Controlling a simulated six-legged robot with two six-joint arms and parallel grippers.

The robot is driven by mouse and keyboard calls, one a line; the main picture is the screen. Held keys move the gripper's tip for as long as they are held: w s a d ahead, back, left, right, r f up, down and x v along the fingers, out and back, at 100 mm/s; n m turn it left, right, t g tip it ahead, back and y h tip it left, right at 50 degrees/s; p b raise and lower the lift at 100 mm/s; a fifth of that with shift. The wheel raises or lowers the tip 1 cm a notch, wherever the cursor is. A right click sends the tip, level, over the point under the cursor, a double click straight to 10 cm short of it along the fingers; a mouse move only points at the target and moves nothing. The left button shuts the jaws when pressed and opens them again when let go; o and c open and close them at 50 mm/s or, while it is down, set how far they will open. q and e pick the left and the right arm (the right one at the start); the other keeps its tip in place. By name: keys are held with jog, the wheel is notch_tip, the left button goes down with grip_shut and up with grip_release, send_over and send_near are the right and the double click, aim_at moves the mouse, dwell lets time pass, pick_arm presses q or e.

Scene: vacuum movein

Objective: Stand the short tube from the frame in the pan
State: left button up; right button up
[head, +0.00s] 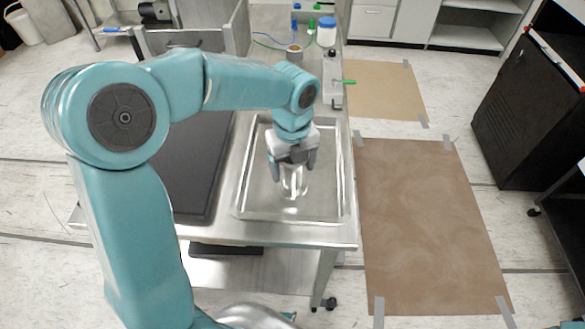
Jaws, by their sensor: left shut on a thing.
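My left gripper (293,172) points down over the metal pan (243,190) on the steel table. It is shut on a short clear tube (294,186), which looks upright between the fingers. The tube's lower end is over or on the pan floor; I cannot tell whether it touches. The tube's upper part is hidden by the fingers. I cannot make out the frame. My right gripper is not in view.
A dark flat panel (200,170) lies left of the pan. A white-and-blue jar (326,32), a tape roll (294,53) and small bottles stand at the table's back. Brown mats (430,220) lie on the floor to the right, near a black cabinet (530,100).

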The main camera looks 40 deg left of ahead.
pick_arm(q)
jog(key=shift+w+f, duration=0.1)
jog(key=shift+f, duration=0.65)
jog(key=shift+r, duration=0.1)
jog(key=shift+f, duration=0.2)
jog(key=o, duration=1.7)
jog(key=shift+r, duration=0.3)
notch_tip(320, 180, up, 12)
jog(key=shift+f+p, duration=0.15)
jog(key=shift+p, duration=0.35)
